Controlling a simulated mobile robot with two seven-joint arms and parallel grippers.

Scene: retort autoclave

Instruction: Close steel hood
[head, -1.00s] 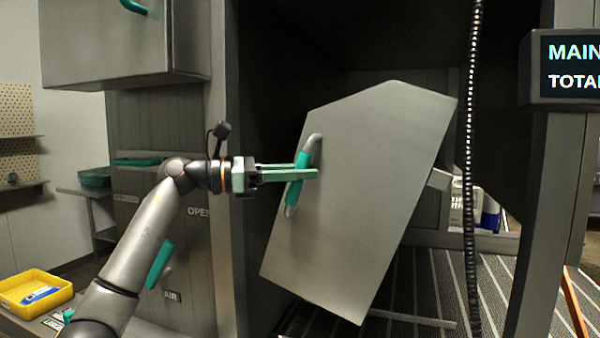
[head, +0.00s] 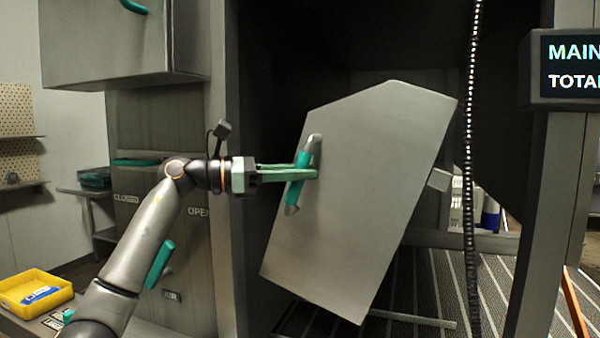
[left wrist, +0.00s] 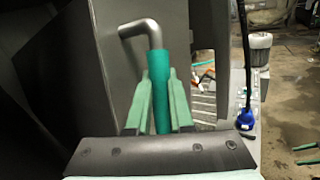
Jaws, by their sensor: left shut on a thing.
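The steel hood (head: 365,200) is a large grey panel, tilted in the frame opening in the head view. It carries a handle with a teal grip (head: 298,180) and grey ends near its left edge. My left gripper (head: 305,173) reaches in from the left and is shut on that handle. In the left wrist view, the two green fingers (left wrist: 157,105) stand on either side of the teal handle grip (left wrist: 163,85), and the handle's grey bent end (left wrist: 140,28) rises above them.
A black coiled cable (head: 468,170) hangs to the right of the hood. A display (head: 570,70) is at the upper right. A grey cabinet (head: 110,45) overhangs at the upper left. A yellow bin (head: 35,305) sits at the lower left.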

